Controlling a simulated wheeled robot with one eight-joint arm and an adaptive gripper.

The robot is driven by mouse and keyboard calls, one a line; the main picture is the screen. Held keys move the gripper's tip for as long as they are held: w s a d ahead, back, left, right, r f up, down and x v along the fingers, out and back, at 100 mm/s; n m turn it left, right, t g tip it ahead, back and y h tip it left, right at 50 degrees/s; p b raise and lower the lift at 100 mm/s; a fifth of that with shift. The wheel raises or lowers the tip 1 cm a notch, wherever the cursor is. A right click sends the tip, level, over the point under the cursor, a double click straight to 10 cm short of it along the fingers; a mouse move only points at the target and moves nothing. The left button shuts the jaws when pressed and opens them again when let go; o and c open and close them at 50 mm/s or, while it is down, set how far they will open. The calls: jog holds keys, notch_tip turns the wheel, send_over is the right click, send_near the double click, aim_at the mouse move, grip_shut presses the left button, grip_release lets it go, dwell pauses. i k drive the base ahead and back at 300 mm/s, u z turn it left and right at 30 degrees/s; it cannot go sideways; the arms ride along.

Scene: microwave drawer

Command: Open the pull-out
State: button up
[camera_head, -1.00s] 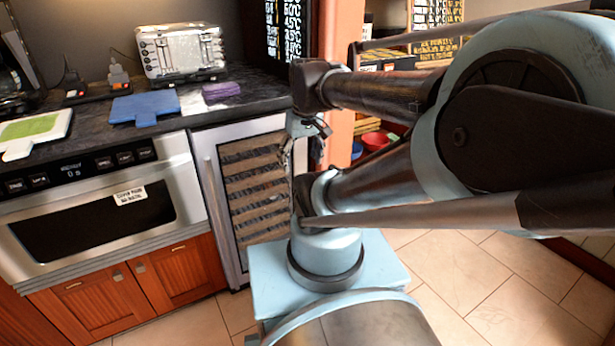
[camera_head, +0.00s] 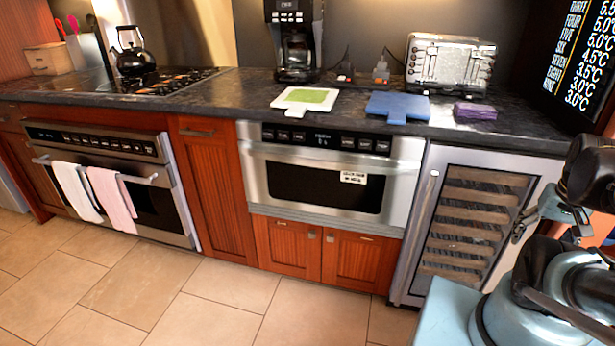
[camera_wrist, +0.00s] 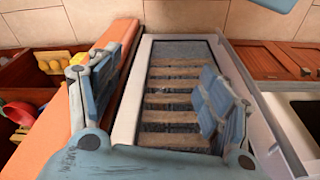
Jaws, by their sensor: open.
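The pull-out is the stainless microwave drawer (camera_head: 395,205) under the counter, with a dark window, a white label and a black control strip on top. It appears shut, its front flush with the cabinets. Part of it may show at the right edge of the wrist view, but I cannot tell for sure. My gripper (camera_wrist: 155,100) is open and empty, its two fingers wide apart in front of the wine cooler (camera_wrist: 172,62). In the head view my gripper (camera_head: 527,222) is at the right, before the cooler's right side and well right of the drawer.
The wine cooler (camera_head: 468,225) stands just right of the drawer. Red-brown cabinet doors (camera_head: 290,248) sit below it. An oven (camera_head: 110,180) with towels is at the left. The counter (camera_head: 240,98) holds boards, a coffee maker and a toaster. The tiled floor (camera_head: 215,295) before the drawer is clear.

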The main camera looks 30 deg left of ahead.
aim_at(206, 149)
jog(key=u, duration=2.95)
jog(key=i, duration=0.4)
jog(key=u, duration=0.45)
